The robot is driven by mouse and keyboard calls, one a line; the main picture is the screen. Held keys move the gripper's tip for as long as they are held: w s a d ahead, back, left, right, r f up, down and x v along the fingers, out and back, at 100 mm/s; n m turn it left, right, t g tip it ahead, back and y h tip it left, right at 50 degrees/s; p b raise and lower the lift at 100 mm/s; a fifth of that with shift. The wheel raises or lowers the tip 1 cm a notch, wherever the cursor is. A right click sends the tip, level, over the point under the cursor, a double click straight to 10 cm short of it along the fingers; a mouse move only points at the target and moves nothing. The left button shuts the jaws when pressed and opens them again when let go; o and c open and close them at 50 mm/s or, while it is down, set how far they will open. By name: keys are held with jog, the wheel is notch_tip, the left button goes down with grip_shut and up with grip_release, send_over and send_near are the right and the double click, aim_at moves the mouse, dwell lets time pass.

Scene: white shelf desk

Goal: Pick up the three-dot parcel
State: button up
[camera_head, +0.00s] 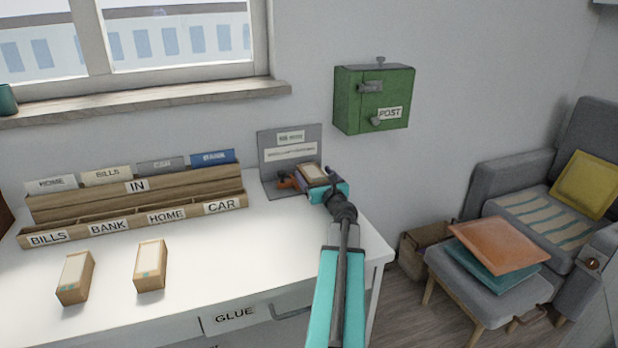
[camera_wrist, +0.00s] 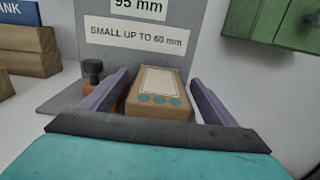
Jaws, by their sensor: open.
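The three-dot parcel (camera_wrist: 158,93) is a tan box with a pale label and a row of three teal dots on its near end. In the wrist view it lies between the two purple fingers of my gripper (camera_wrist: 161,82), which are open, with a gap showing at the right finger. In the head view the parcel (camera_head: 313,173) shows at the back right of the desk, in front of the grey size board (camera_head: 290,139). My gripper (camera_head: 314,184) reaches it from the front right and partly hides it.
An orange object with a dark knob (camera_wrist: 93,72) stands close left of the parcel. Two other tan parcels lie at the front left, one (camera_head: 75,278) left of the other (camera_head: 150,265). A wooden file rack (camera_head: 135,225) stands behind them. A green post box (camera_head: 350,110) hangs above right.

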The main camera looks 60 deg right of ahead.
aim_at(312, 171)
jog(key=shift+x, duration=1.1)
jog(key=c, duration=1.4)
jog(key=shift+r, duration=0.9)
notch_tip(312, 171, up, 2)
jog(key=shift+r+p, duration=0.15)
jog(key=shift+p, duration=0.45)
jog(key=s, duration=0.5)
jog(key=s+a, duration=0.1)
jog(key=s, duration=0.4)
jog(key=s+a+r, duration=0.1)
jog(key=s, duration=0.4)
jog(key=shift+s+a, duration=0.1)
jog(key=shift+s, duration=0.3)
